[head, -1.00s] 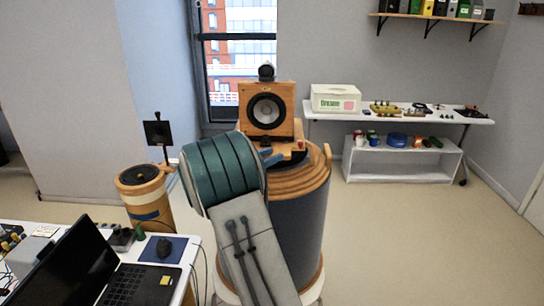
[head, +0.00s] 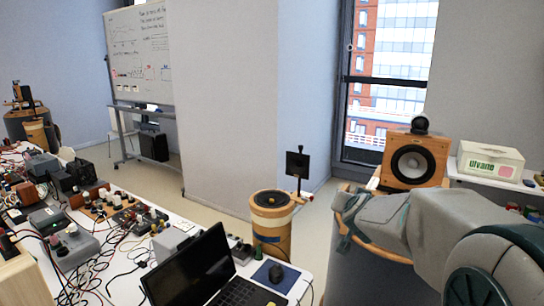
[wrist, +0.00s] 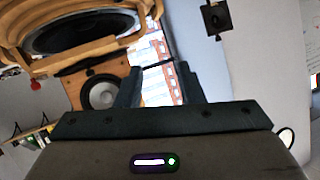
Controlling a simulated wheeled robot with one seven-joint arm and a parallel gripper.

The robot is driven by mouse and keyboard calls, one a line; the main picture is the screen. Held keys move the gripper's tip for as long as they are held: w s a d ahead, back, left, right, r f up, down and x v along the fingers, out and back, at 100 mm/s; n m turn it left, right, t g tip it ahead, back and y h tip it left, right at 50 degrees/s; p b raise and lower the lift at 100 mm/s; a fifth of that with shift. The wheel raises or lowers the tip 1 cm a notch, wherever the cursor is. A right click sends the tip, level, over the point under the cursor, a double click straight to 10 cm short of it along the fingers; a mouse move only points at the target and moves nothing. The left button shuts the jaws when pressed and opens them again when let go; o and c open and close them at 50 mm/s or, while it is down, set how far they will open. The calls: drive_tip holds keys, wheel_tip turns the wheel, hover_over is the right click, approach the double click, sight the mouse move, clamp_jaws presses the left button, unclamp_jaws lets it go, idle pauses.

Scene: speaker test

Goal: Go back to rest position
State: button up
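My gripper (wrist: 158,78) shows in the wrist view with its two dark fingers apart. Nothing is between them except the far view of the window. In the head view my grey arm reaches in from the lower right, and its far end is beside the large drum-like pedestal (head: 362,270); the fingers are hard to make out there. The wooden speaker (head: 413,161) with a dark round cone stands behind the arm.
A white bench (head: 296,284) at the lower left carries an open laptop (head: 195,270), cables and instruments. A smaller wooden drum stand (head: 271,222) stands behind it. A whiteboard (head: 140,50) is at the back left. A white box (head: 490,160) sits on the right table.

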drive_tip(key=s+a+f+n+g+y, duration=0.2)
drive_tip(key=s+a, duration=0.1)
drive_tip(key=s, duration=0.3)
drive_tip(key=s+a+f+n+g+y, duration=0.1)
drive_tip(key=s+a+n+g+y, duration=0.1)
drive_tip(key=s+a, duration=0.3)
drive_tip(key=s+d+f+g, duration=0.1)
drive_tip(key=s+f+g, duration=0.2)
drive_tip(key=s, duration=0.7)
drive_tip(key=s+d+f+n+g+h, duration=0.1)
drive_tip(key=s+f+g, duration=0.1)
drive_tip(key=s, duration=0.8)
drive_tip(key=shift+s+f+g, duration=0.2)
drive_tip(key=shift+f+g, duration=0.2)
drive_tip(key=shift+f, duration=0.5)
